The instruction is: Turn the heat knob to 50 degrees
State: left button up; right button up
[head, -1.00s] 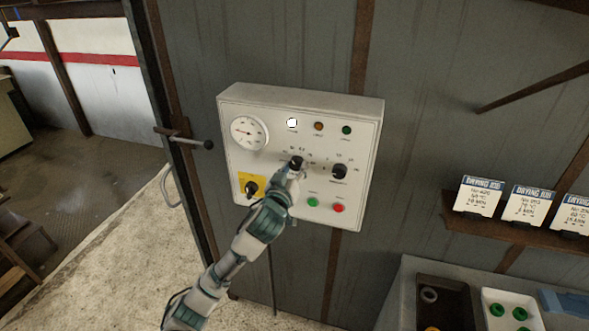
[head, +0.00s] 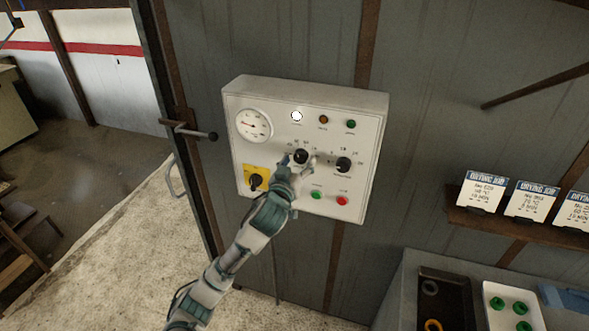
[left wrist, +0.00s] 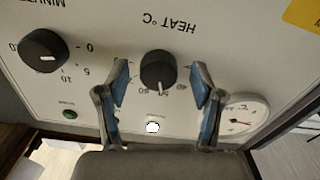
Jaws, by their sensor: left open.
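The heat knob (head: 301,157) is a black round dial on the white control panel (head: 352,105). In the left wrist view the heat knob (left wrist: 157,68) appears under upside-down "HEAT °C" lettering. Its white mark points toward the printed scale numbers, around the 50 to 60 stretch; the exact reading is too small to tell. My left gripper (head: 299,164) is open, with one finger on each side of the knob. In the wrist view the left gripper (left wrist: 160,72) shows gaps between both fingers and the knob. My right gripper is not in view.
The minutes knob (head: 343,164) sits right of the heat knob. A yellow-backed switch (head: 256,179), green button (head: 317,194) and red button (head: 342,200) are below. A dial gauge (head: 254,124) is upper left. A door handle (head: 196,133) sticks out left of the panel.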

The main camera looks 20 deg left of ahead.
pick_arm(q)
jog(key=s, duration=1.1)
jog(key=shift+s+a, duration=0.2)
jog(key=shift+s, duration=0.05)
jog(key=shift+f, duration=0.15)
